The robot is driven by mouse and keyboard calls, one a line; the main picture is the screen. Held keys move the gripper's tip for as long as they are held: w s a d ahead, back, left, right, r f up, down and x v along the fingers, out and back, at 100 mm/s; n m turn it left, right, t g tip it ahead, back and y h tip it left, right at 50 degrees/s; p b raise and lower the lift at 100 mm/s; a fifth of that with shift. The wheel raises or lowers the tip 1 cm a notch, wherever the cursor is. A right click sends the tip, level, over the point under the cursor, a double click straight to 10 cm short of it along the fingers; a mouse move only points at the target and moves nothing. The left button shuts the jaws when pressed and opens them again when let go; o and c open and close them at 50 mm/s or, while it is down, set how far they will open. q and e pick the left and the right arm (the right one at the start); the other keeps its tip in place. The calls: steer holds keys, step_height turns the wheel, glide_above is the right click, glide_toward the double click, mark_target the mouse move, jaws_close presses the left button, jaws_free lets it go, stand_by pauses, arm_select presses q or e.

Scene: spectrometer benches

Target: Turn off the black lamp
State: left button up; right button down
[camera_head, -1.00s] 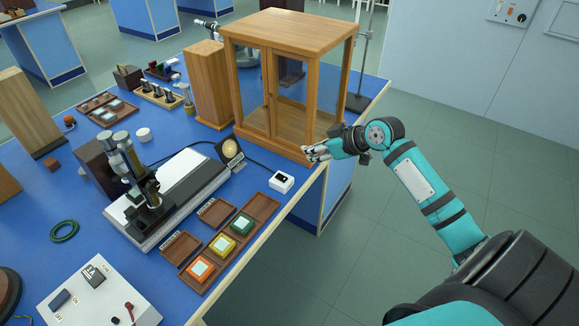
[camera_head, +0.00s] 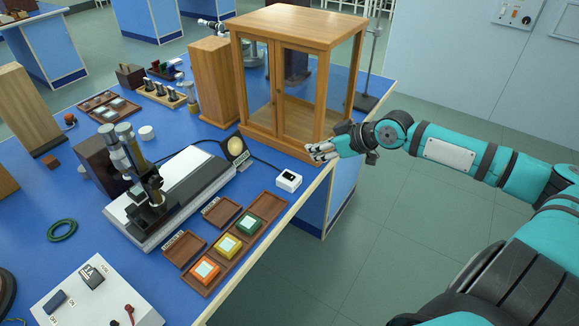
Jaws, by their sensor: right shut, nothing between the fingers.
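The black lamp (camera_head: 235,150) stands on the blue bench behind the white instrument base, its round cream face turned toward the front. A dark cable runs from it along the bench. A small white box with a black switch (camera_head: 288,180) sits near the bench's right edge; I cannot tell the switch's position. My right gripper (camera_head: 314,153) is shut and empty, near the front right corner of the wooden cabinet, above and to the right of the switch box and apart from it. My left gripper is not in view.
The glazed wooden cabinet (camera_head: 292,32) stands close behind my right gripper. Wooden trays with coloured blocks (camera_head: 227,246) lie in front of the switch box. The floor right of the bench is clear.

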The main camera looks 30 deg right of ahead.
steer(key=shift+f, duration=0.1)
steer(key=p, duration=0.1)
glide_above(290, 175)
steer(key=f, duration=0.3)
steer(key=s+f, duration=0.1)
steer(key=f, duration=0.1)
steer(key=shift+d, duration=0.2)
steer(key=f, duration=0.2)
steer(key=w+f, duration=0.1)
steer(key=shift+a+f, duration=0.25)
steer(key=shift+f, duration=0.15)
steer(key=shift+f+p, duration=0.3)
steer(key=shift+f, duration=0.3)
